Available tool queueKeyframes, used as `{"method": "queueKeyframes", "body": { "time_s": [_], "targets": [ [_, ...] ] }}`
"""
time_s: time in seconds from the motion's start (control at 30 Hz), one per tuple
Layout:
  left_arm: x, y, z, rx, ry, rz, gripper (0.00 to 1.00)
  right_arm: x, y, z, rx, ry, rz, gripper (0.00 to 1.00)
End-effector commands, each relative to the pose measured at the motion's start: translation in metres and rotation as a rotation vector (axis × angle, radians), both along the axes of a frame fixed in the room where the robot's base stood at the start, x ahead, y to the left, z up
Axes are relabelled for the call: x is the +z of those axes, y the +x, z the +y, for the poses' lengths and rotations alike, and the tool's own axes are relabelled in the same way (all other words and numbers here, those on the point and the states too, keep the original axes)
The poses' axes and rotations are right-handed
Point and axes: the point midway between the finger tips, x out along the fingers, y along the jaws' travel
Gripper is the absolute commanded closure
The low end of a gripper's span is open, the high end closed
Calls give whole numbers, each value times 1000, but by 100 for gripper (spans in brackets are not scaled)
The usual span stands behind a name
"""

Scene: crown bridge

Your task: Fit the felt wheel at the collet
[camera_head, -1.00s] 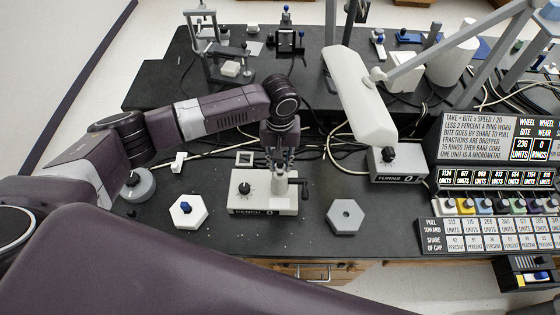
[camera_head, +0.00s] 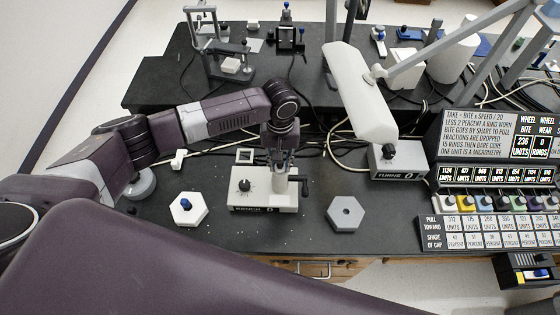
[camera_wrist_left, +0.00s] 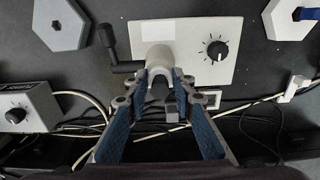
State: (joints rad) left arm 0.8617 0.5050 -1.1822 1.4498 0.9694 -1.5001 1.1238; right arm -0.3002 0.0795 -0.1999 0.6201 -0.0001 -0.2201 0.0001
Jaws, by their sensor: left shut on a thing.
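My left gripper (camera_head: 280,168) points down over the bench handpiece unit (camera_head: 250,203), a pale box with a black knob and a crank. In the left wrist view, the gripper (camera_wrist_left: 161,84) is shut on a small dark grey piece (camera_wrist_left: 160,90), probably the felt wheel's body; the fingers hide much of it. A pale round collet housing (camera_wrist_left: 157,56) rises from the box right in front of the fingertips. The held piece is close to it; I cannot tell whether they touch. My right gripper is not in view.
A white hexagonal stand (camera_head: 188,211) with a blue-topped piece is to the left. A grey hexagonal stand (camera_head: 345,215) with an open hole is to the right. A second control box (camera_head: 398,163) and a white lamp head (camera_head: 358,92) stand at the back right. Loose cables run behind.

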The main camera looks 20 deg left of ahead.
Motion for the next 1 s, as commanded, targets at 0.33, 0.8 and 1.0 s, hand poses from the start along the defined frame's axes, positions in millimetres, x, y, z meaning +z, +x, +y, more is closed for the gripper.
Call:
{"method": "queueKeyframes", "body": {
  "time_s": [0.33,0.8,1.0],
  "targets": [
    [-9,0,-1,0,-1,1,100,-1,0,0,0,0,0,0],
    [-10,0,0,0,0,0,56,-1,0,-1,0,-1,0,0],
    [3,1,0,0,-2,-2,56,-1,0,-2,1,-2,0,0]
  ]
}}
